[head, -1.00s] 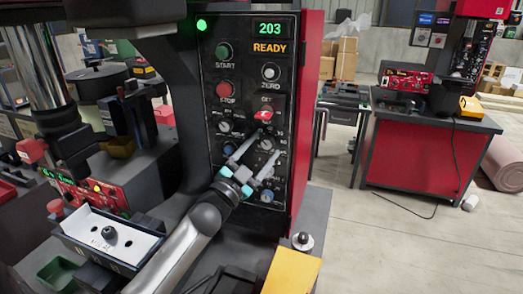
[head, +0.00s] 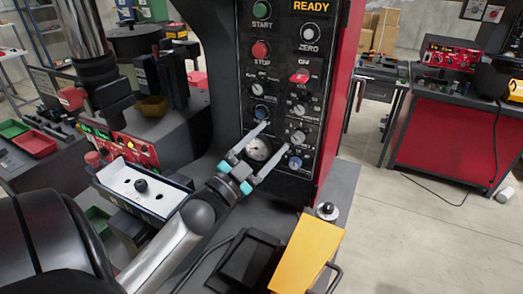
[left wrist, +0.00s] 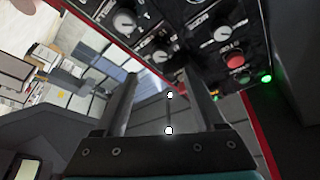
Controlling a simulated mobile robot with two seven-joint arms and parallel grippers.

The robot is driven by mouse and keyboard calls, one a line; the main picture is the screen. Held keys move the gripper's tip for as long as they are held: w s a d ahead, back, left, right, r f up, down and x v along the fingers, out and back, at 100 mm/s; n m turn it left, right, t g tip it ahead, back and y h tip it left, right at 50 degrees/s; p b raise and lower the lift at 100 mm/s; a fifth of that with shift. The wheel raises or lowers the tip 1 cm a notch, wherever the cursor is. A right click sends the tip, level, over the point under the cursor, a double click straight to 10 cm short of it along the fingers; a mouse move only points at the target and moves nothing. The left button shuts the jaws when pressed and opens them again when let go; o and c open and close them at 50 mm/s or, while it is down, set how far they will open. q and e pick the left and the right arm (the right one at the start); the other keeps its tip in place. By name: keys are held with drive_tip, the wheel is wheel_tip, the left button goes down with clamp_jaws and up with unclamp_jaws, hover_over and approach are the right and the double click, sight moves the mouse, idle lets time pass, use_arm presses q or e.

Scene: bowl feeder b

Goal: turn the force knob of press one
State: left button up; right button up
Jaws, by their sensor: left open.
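The press's black control panel (head: 285,60) carries several knobs; their small labels are too blurred for me to tell which one is the force knob. My left gripper (head: 272,137) is open and empty before the panel's lower part. I cannot tell whether the fingertips touch the panel. In the left wrist view the open fingers (left wrist: 160,85) have nothing between them, and silver knobs (left wrist: 124,21) show beyond. My right gripper is out of view.
A red stop button (head: 261,50) and green start button (head: 261,9) sit higher on the panel. Below are a yellow-orange box (head: 306,250) and a white-topped tray (head: 145,190).

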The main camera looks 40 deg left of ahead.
use_arm(q)
drive_tip(key=shift+v, duration=1.1)
